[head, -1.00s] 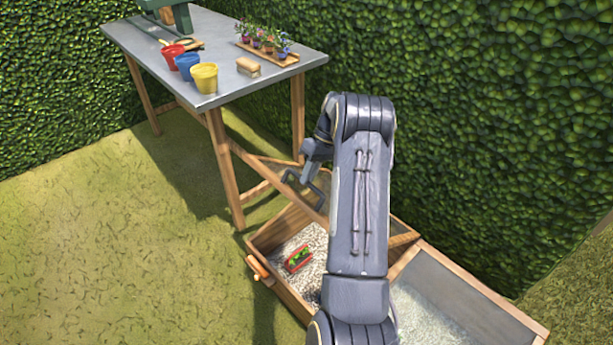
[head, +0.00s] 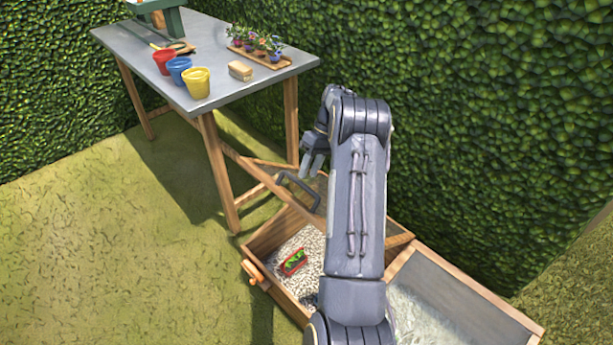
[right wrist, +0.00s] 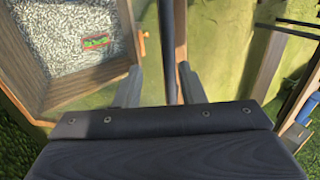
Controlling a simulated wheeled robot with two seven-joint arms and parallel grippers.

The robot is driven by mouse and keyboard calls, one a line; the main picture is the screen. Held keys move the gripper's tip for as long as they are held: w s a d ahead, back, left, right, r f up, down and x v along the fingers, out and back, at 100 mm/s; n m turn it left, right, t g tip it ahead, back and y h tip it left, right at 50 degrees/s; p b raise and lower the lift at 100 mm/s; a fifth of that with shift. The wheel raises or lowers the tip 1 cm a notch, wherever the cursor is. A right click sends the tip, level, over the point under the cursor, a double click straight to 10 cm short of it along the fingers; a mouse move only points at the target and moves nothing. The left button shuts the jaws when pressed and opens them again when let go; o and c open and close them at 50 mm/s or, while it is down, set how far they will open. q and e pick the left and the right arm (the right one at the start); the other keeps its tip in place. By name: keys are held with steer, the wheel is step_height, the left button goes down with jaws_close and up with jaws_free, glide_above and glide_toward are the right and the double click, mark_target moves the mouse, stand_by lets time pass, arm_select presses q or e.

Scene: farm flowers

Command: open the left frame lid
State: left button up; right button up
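The left frame (head: 292,291) is a wooden box with pale gravel inside, and its lid (head: 317,189) stands raised and tilted at the back. The lid's dark handle (head: 286,180) sticks out from its wooden edge. My right gripper (head: 314,157) is just above the handle in the head view, its fingers apart and holding nothing. In the right wrist view the handle bar (right wrist: 167,45) and the lid's wooden edge (right wrist: 180,40) run up between the spread fingers (right wrist: 160,85). My right arm hides part of the lid and box. My left gripper is out of view.
A red tray with green contents (head: 293,262) lies on the gravel. A grey-topped table (head: 215,65) with red, blue and yellow pots stands behind left. A hedge (head: 480,130) closes the back; grass on the left is free.

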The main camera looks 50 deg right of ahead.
steer(key=v, duration=0.4)
steer(key=shift+r+p, duration=0.15)
steer(key=shift+p, duration=0.15)
